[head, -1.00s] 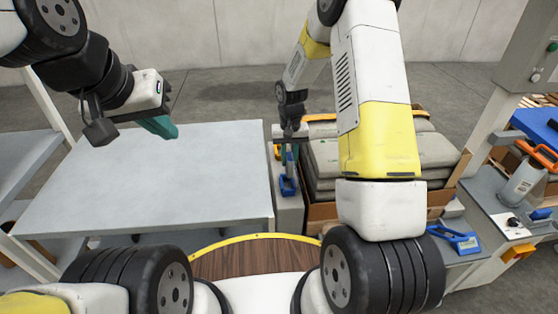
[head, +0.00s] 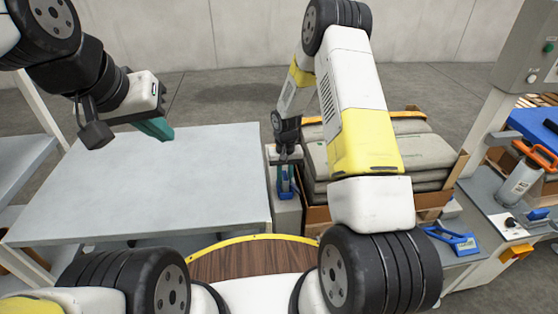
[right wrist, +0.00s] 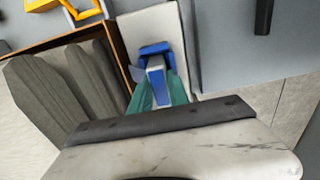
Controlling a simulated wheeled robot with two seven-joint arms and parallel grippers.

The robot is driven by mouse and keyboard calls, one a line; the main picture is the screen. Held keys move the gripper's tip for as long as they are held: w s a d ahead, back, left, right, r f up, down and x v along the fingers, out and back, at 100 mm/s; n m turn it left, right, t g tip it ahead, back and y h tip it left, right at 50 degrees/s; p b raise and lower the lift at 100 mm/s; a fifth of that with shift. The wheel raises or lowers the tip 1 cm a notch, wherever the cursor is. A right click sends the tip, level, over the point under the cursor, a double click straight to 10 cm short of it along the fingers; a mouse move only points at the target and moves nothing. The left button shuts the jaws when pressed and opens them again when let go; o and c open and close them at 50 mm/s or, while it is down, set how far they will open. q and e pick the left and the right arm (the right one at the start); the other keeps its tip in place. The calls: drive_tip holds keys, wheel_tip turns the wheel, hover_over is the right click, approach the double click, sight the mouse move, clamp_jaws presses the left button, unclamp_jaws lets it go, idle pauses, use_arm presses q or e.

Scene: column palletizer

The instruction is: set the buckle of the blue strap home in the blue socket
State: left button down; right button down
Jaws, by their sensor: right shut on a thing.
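The blue socket (head: 285,189) stands on a narrow grey block between the grey table and the bags. It also shows in the right wrist view (right wrist: 154,48). My right gripper (head: 287,163) is right above the socket, pointing down. In the right wrist view its teal fingers (right wrist: 157,92) are shut on a blue piece (right wrist: 158,88), seemingly the strap's buckle, close to the socket. Fingers and socket overlap, so I cannot tell how deep the buckle sits. The strap itself is not clearly visible. My left gripper (head: 155,129) hangs empty over the table; its finger gap is not clear.
Grey bags (head: 320,150) are stacked in a brown box right of the socket. The grey table (head: 150,185) at left is clear. At right, a bench holds a blue-handled tool (head: 460,239) and a grey canister (head: 520,183). A post with a control box (head: 530,50) stands there.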

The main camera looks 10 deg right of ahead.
drive_tip(key=shift+f, duration=0.1)
drive_tip(key=c, duration=1.3)
unclamp_jaws()
drive_tip(key=shift+o, duration=0.2)
wheel_tip(320, 180, up, 12)
wheel_tip(320, 180, up, 12)
drive_tip(key=t, duration=0.2)
hover_over(285, 175)
drive_tip(key=s+d, duration=0.1)
drive_tip(key=s, duration=0.3)
drive_tip(key=s+r+t+y, duration=0.1)
drive_tip(key=s+r+t, duration=0.1)
drive_tip(key=s+r, duration=0.6)
drive_tip(key=s+d+r+t+y, duration=0.1)
drive_tip(key=s+r+t, duration=0.1)
drive_tip(key=s+r, duration=0.6)
drive_tip(key=s, duration=0.7)
drive_tip(key=shift+r+n, duration=0.3)
